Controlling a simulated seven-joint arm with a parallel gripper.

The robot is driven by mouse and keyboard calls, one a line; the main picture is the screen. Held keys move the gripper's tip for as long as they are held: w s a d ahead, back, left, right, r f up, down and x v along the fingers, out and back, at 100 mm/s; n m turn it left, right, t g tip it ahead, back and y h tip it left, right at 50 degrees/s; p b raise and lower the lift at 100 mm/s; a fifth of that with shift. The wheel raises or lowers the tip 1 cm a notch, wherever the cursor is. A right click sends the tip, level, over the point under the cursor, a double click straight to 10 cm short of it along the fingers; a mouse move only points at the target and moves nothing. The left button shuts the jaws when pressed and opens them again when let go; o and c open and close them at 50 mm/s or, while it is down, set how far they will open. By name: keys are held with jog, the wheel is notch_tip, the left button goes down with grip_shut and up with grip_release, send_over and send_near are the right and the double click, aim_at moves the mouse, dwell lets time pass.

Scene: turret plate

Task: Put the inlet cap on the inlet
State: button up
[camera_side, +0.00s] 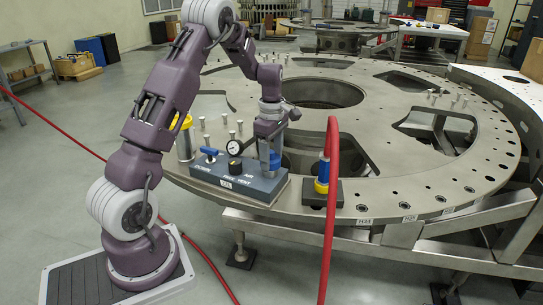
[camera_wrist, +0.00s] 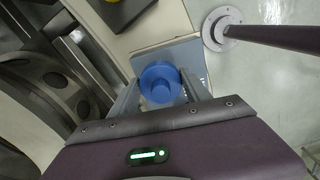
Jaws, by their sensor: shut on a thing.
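A blue round cap (camera_wrist: 160,82), the inlet cap, sits between the two fingers of my gripper (camera_wrist: 162,88) in the wrist view. My gripper (camera_side: 269,152) is shut on it, pointing down at the right end of a dark grey block (camera_side: 240,184). The cap (camera_side: 274,161) shows as a small blue patch by the fingers in the side view. The inlet itself is hidden under the cap and fingers. I cannot tell whether the cap is touching it or held just above. The block also shows in the wrist view (camera_wrist: 184,50).
The block carries a blue-handled valve (camera_side: 209,152), a round gauge (camera_side: 235,146) and a black knob (camera_side: 235,164). A yellow-topped cylinder (camera_side: 184,142) stands left. Bolts stand on the turret plate (camera_side: 400,185).

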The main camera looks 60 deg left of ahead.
jog(key=shift+f, duration=1.15)
dwell(0.6)
jog(key=o, duration=1.8)
jog(key=shift+r, duration=3.55)
